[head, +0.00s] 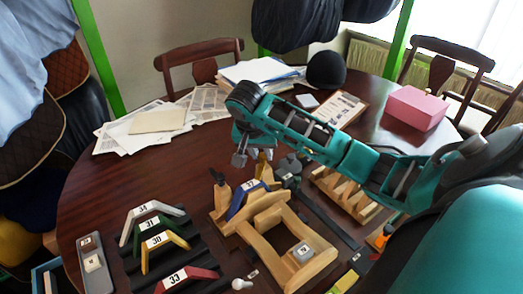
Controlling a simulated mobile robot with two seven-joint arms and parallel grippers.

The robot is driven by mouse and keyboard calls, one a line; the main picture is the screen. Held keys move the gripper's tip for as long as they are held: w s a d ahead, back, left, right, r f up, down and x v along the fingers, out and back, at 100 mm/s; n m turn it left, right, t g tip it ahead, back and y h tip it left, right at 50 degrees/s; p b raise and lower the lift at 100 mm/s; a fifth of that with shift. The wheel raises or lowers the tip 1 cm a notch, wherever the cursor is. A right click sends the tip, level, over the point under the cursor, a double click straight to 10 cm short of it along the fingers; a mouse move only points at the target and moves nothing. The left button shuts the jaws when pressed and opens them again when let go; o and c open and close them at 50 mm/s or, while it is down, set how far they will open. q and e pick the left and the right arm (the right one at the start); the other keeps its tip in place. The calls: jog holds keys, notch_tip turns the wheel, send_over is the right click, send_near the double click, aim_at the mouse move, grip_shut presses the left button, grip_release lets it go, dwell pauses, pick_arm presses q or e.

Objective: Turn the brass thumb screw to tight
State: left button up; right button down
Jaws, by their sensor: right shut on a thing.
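The brass thumb screw (263,160) shows in the head view at the far end of a wooden saddle frame (264,228), partly hidden by my gripper. My right gripper (268,166) reaches down at this spot from beyond the frame and is shut on the brass screw. Its fingers are small and partly covered, so the exact grip is hard to see. A blue angled gauge (243,203) with a number label sits across the frame just in front of the screw. How far the screw is turned cannot be read. My left gripper is not in view.
Numbered angled gauges in white (148,215), green (152,222), yellow (166,241) and red (186,279) lie at the front left. A slotted wooden rack (345,195) stands to the right. Papers (150,122), a clipboard (338,108) and a pink box (416,108) lie farther back.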

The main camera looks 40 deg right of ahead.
jog(key=c, duration=0.9)
grip_release()
jog(key=shift+r, duration=0.1)
jog(key=v, duration=1.2)
jog(key=shift+a+r, duration=0.15)
jog(key=shift+r, duration=0.15)
jog(key=shift+s, duration=0.15)
